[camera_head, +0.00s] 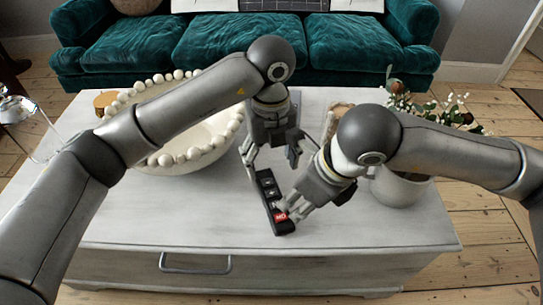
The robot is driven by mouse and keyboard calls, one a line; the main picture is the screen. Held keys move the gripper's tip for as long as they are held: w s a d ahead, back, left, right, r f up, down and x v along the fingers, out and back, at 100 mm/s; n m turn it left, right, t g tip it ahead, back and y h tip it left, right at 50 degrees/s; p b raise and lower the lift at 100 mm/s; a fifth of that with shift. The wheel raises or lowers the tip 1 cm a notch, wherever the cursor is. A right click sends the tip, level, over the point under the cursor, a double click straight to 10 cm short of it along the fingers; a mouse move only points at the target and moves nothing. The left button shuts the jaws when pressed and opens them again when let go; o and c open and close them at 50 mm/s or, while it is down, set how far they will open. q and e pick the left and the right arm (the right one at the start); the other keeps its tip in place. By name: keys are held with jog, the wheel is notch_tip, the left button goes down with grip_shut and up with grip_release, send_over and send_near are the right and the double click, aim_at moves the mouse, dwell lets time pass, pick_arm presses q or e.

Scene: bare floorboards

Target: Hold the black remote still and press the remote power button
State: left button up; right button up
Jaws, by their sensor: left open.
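The black remote (276,222) lies on the white coffee table, its long side running toward the table's front edge. A red button (281,215) shows near its front end, with several small light-marked keys behind it. My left gripper (273,168) is open above the remote's far end, pointing down, with a finger to each side; whether they touch it is unclear. My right gripper (289,211) reaches in from the right, its fingertips at or just above the remote beside the red button. Its fingers overlap in the view, so their opening and any contact are unclear.
A white beaded bowl (210,140) stands left of my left gripper. A white pot (400,188) with a flowering plant stands close to my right arm. The front of the white table (350,232) is clear. A green sofa (330,60) is behind.

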aim_at(271, 191)
pick_arm(q)
notch_tip(271, 191, down, 10)
jog(key=shift+f, duration=0.25)
jog(key=shift+c, duration=0.4)
jog(key=c, duration=1.1)
pick_arm(e)
grip_shut()
dwell(1.0)
